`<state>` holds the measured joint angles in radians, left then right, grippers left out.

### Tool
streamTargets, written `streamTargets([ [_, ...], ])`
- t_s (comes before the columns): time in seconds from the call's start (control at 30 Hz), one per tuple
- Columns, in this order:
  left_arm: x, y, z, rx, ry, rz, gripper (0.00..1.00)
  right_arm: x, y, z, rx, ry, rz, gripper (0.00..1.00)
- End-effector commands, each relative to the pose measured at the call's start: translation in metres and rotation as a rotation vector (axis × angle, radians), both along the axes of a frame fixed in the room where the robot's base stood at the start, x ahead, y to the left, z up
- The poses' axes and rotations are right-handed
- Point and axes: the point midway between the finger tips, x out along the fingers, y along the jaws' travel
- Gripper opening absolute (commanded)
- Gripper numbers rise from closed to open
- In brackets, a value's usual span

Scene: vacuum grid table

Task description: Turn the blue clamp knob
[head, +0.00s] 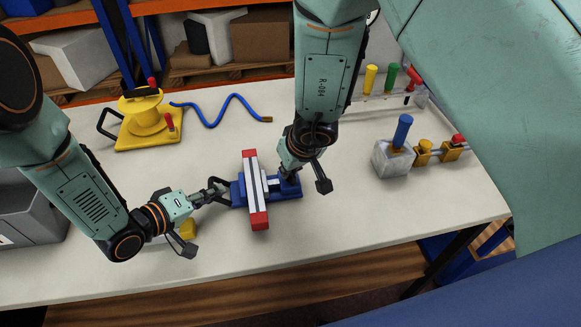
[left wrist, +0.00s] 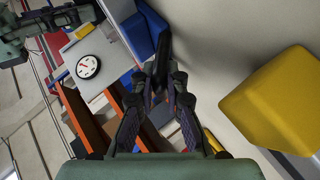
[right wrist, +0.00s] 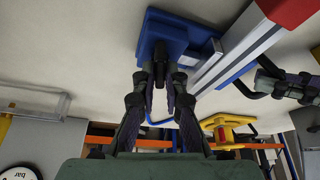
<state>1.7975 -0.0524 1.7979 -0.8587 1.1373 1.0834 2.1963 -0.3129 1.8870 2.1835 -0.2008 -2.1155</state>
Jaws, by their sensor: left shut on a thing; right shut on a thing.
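A blue clamp (head: 240,192) lies on the table in the middle of the head view, with a silver bar (head: 256,185) with red ends across it. My left gripper (head: 222,188) is shut on the black handle at the clamp's left end. The left wrist view also shows the blue clamp (left wrist: 141,37) beyond the fingers. My right gripper (head: 290,170) points down and is shut on a part at the clamp's right end. The fingers mostly hide that part. The right wrist view shows the blue clamp (right wrist: 183,34) and the black handle (right wrist: 243,88).
A yellow block (head: 187,229) is close to my left gripper. A grey block with a blue post (head: 402,130) stands to the right. A yellow fixture (head: 147,122) and a blue hose (head: 212,122) are at the back left. The front right of the table is clear.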

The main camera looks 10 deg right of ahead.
Motion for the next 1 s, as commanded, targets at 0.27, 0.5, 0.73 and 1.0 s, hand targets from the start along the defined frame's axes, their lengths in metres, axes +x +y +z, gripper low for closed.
streamTargets([
  [0.27, -0.0001, 0.0001, 0.0002, 0.0, 0.0, 0.0, 0.0, 0.001, -0.0001, 0.0011, 0.0, -0.002, 0.0, 0.12],
  [0.5, -0.0001, 0.0001, 0.0003, 0.0, 0.0, 0.0, 0.0, 0.0005, -0.0001, 0.0006, 0.0, -0.001, 0.001, 0.32],
  [0.73, 0.0001, 0.0, 0.0004, -0.001, 0.0, 0.0, 0.0, 0.0002, 0.0, 0.0003, 0.0, 0.0, 0.001, 0.34],
  [1.0, 0.0003, 0.0, 0.0007, 0.0, -0.002, 0.0, 0.0, 0.0005, -0.0008, 0.0001, 0.0, 0.0, 0.067, 0.34],
])
